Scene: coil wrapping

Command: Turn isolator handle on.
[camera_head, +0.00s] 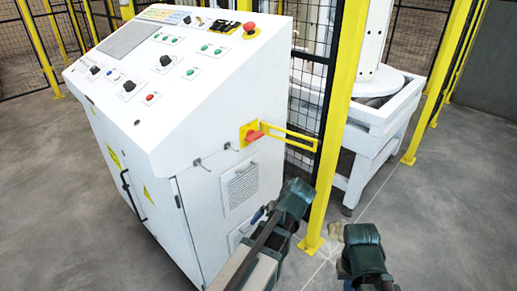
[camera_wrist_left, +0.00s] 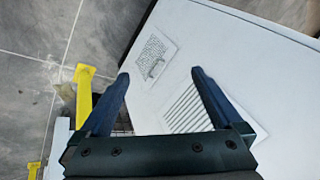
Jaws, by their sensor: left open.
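The isolator handle (camera_head: 253,136) is a red handle on a yellow plate on the right side wall of the white control cabinet (camera_head: 215,160). Its red grip points right, roughly level. My left gripper (camera_head: 291,203) is below and right of the handle, apart from it. In the left wrist view its two fingers (camera_wrist_left: 160,77) are spread with nothing between them, facing the cabinet's side wall with its vents. The handle does not show in the left wrist view. My right arm's dark end (camera_head: 362,250) is low at the right; its fingers cannot be made out.
A yellow bracket (camera_head: 290,135) sticks out right beside the handle. A yellow fence post (camera_head: 338,125) stands close to the right of my left gripper. A vent (camera_head: 240,188) sits below the handle. A white machine frame (camera_head: 375,145) is behind the post. Grey floor is open at lower right.

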